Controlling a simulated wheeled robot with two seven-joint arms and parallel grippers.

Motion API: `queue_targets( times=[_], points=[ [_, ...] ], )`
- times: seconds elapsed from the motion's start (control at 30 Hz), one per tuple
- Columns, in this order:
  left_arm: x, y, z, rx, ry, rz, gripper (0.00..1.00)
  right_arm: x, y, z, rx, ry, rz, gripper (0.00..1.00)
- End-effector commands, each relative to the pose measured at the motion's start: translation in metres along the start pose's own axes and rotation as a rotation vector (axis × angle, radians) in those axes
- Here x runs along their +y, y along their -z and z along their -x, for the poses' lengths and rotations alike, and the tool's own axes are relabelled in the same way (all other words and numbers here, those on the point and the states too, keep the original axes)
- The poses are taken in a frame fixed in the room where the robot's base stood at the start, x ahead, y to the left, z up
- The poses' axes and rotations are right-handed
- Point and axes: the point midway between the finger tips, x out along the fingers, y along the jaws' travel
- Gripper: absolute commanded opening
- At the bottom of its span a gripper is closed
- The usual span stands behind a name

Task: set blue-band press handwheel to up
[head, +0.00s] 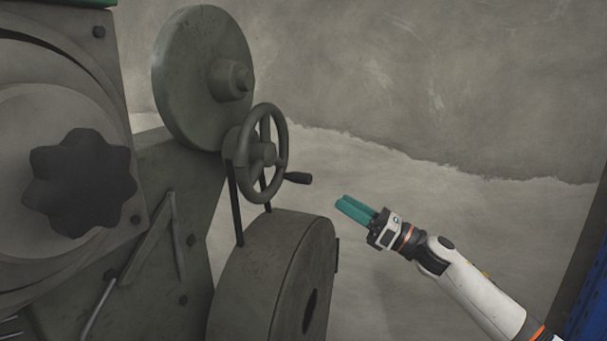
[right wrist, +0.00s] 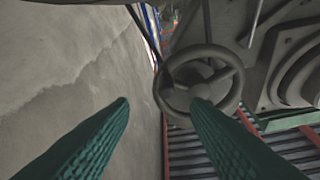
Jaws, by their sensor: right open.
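The grey handwheel (head: 264,153) is a spoked ring on the side of the press (head: 165,175), with a dark crank handle (head: 298,178) pointing right in the head view. No blue band shows on the press in either view. My right gripper (head: 356,209) has teal fingers and is in free air to the right of and below the handle, apart from it. In the right wrist view the handwheel (right wrist: 199,85) lies beyond the open, empty fingers (right wrist: 160,110), nearer the right one. The handle cannot be made out there. My left gripper is not in view.
A large round disc (head: 203,78) stands above the handwheel and a thick drum (head: 272,280) below it. A dark lobed knob (head: 80,184) is at the left. A blue upright (head: 588,285) stands at the right edge. The floor between is clear.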

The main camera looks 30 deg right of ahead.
Motion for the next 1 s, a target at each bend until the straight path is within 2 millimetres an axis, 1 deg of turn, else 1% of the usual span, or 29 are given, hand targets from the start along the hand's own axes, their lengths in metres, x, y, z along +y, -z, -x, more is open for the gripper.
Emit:
queue_targets(
  times=[0.17,0.33,0.5,0.63,0.8,1.0],
  points=[
    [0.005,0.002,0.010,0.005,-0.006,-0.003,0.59,-0.003,0.005,-0.018,0.003,0.006,0.007,0.43],
    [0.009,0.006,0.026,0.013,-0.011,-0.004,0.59,-0.002,0.007,-0.050,0.005,0.004,0.003,0.43],
    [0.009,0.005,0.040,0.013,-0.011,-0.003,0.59,-0.002,0.006,-0.083,0.004,0.002,0.003,0.43],
    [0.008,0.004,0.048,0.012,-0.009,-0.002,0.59,-0.002,0.005,-0.103,0.003,0.002,0.002,0.43],
    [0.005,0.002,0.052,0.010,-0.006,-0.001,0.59,-0.001,0.002,-0.117,0.001,0.001,0.002,0.43],
    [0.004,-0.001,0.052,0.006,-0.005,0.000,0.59,-0.001,0.000,-0.120,0.000,0.001,0.002,0.43]
  ],
)
